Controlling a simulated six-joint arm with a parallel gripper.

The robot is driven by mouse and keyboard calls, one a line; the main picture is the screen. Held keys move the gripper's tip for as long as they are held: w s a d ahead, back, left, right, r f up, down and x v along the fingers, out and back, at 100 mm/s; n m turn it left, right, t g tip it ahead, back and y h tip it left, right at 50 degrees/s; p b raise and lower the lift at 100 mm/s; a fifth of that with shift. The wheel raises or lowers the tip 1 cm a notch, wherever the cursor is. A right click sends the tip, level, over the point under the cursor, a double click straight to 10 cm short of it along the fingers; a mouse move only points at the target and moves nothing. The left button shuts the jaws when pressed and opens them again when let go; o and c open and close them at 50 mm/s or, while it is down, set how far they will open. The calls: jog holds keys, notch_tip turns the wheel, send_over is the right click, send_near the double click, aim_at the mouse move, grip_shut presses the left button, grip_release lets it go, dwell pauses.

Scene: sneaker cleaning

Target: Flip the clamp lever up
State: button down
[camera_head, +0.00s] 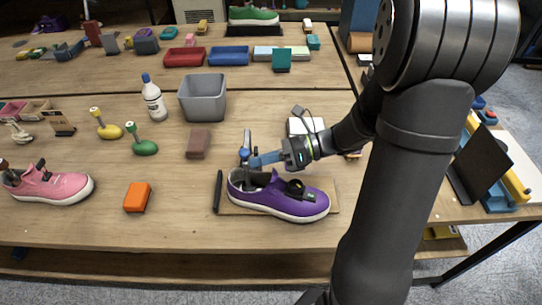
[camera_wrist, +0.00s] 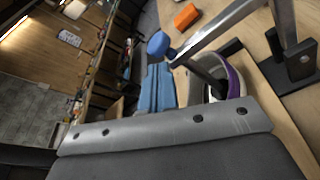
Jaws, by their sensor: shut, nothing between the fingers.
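The clamp (camera_head: 245,146) stands behind the heel end of the purple sneaker (camera_head: 278,200), which lies on a thin wooden board (camera_head: 334,188). A dark rod (camera_wrist: 203,74) reaches down into the sneaker's opening (camera_wrist: 236,82). My gripper (camera_head: 256,161) has blue fingers and is shut and empty, reaching in from the right above the sneaker. Contact with the lever cannot be told.
An orange block (camera_head: 137,197) and a brown block (camera_head: 198,143) lie left of the sneaker. A grey bin (camera_head: 203,98) and a white bottle (camera_head: 153,98) stand behind. A pink sneaker (camera_head: 48,187) is at far left. The table front-left is clear.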

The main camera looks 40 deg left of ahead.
jog(key=shift+a, duration=0.1)
dwell(0.3)
jog(key=w+a+r+m, duration=0.2)
jog(key=w+a+r, duration=0.1)
jog(key=w+a, duration=1.1)
jog(key=shift+w+a+g, duration=0.35)
jog(key=shift+w+g, duration=0.05)
jog(key=shift+w, duration=0.05)
dwell(0.5)
jog(key=shift+f, duration=0.1)
jog(key=shift+w, duration=0.1)
jog(key=f+v, duration=0.1)
jog(key=v, duration=0.8)
jog(key=shift+w+f, duration=0.5)
jog(key=shift+f, duration=0.15)
